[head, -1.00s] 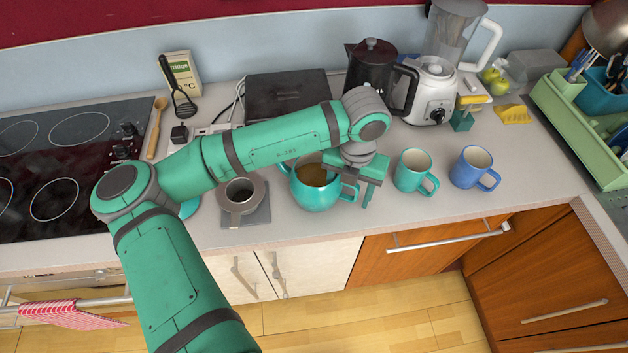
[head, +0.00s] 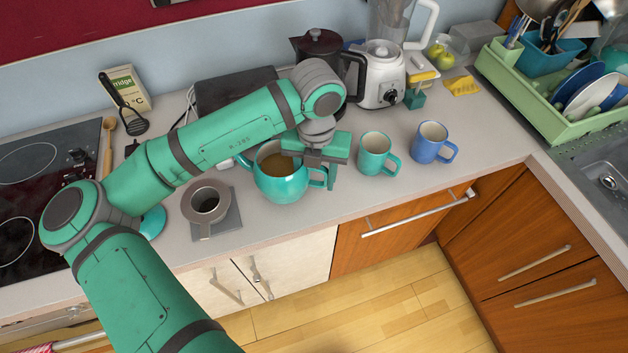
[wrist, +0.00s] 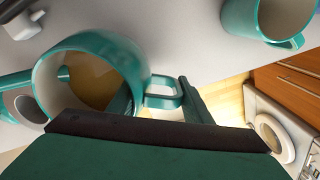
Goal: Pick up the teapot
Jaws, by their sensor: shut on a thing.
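The teapot (head: 283,186) is a round teal pot with no lid on it and brown liquid inside. It stands upright at the counter's front, and I cannot tell whether it touches the counter. Its handle is on the right side. My gripper (head: 324,172) is at that handle, shut on it. In the wrist view the teapot (wrist: 135,62) fills the left, its looped handle (wrist: 166,101) between my fingers (wrist: 160,98). My gripper's body hides part of the teapot's near side there.
A teal mug (head: 375,158) and a blue mug (head: 431,145) stand right of the teapot. A grey pot (head: 207,203) on a grey mat is close on the left. A black kettle (head: 318,48) and white blender (head: 381,75) stand behind. A green dish rack (head: 545,110) is far right.

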